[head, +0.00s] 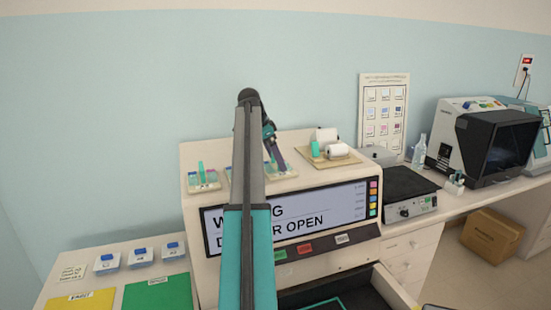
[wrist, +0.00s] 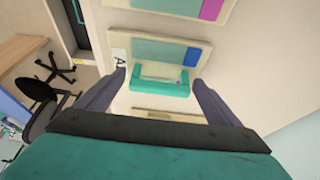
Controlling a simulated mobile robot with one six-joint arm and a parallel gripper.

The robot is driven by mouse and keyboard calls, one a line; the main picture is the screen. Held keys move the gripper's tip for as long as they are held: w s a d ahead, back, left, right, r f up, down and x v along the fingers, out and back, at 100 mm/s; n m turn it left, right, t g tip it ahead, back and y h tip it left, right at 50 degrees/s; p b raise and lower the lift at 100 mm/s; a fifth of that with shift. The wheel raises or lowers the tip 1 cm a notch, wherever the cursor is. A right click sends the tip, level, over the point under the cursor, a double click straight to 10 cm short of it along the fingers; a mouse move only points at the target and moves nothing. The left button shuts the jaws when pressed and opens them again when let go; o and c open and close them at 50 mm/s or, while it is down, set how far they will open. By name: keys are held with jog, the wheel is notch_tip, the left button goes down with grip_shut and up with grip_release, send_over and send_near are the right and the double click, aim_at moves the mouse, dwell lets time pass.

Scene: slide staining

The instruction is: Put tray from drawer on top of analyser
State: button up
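The analyser (head: 194,217) has a lit screen (head: 340,205), partly hidden by my arm; its readable words include "OPEN". Its drawer (head: 398,292) is pulled out at the lower front, with a teal-edged item (head: 326,304) inside, cut off by the frame. Several slide trays lie on the analyser's top, one at the left (head: 204,182). My gripper (head: 279,163) is low over the tray at the right end of the row. In the wrist view the open fingers (wrist: 160,77) stand either side of that tray's teal handle (wrist: 162,88), apparently apart from it.
A board with white rolls (head: 328,158) lies right of the trays on the analyser top. A black-topped device (head: 408,185) stands to the right. Green (head: 158,296) and yellow mats and small blue-lidded boxes (head: 141,256) lie at the left. In the wrist view a chair (wrist: 45,105) shows.

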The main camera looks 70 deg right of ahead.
jog(key=shift+r, duration=0.2)
jog(key=v, duration=1.2)
jog(key=shift+s+f, duration=0.1)
dwell(0.8)
